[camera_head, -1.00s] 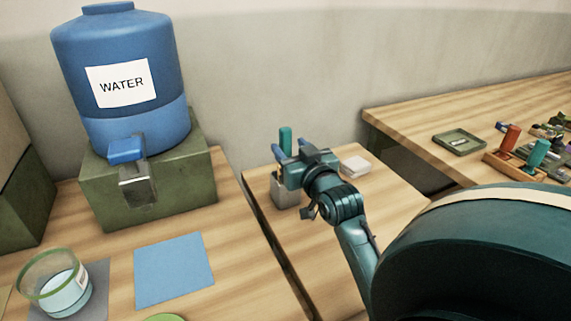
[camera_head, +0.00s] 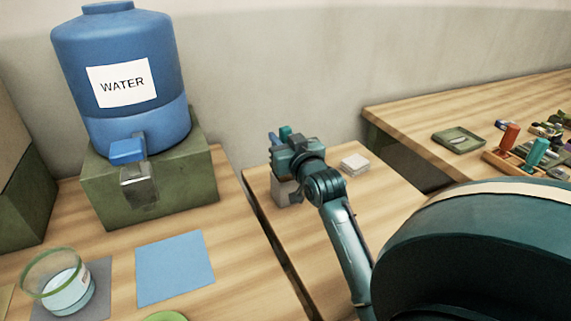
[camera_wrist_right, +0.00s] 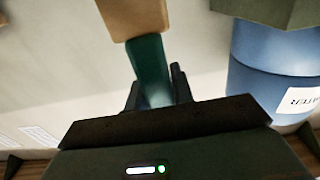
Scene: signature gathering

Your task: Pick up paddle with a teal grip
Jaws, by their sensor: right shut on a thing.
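The paddle's teal grip (camera_head: 285,132) shows just behind my right gripper (camera_head: 280,144) in the head view. In the right wrist view the teal grip (camera_wrist_right: 149,68) stands between the dark fingers of my right gripper (camera_wrist_right: 158,85), which is shut on it. A tan piece (camera_wrist_right: 135,18) adjoins the grip at the top of that view; its full shape is cut off. A grey block-like holder (camera_head: 284,191) is below the gripper, partly hidden by it. Whether the paddle is clear of the holder cannot be told. My left gripper is not in view.
A white stack (camera_head: 355,163) lies right of the gripper on the small table (camera_head: 390,190). A blue water tank (camera_head: 120,80) on a green stand (camera_head: 180,180) is at left. A glass bowl (camera_head: 55,280) and blue sheet (camera_head: 175,268) lie in front. A right table holds several small items.

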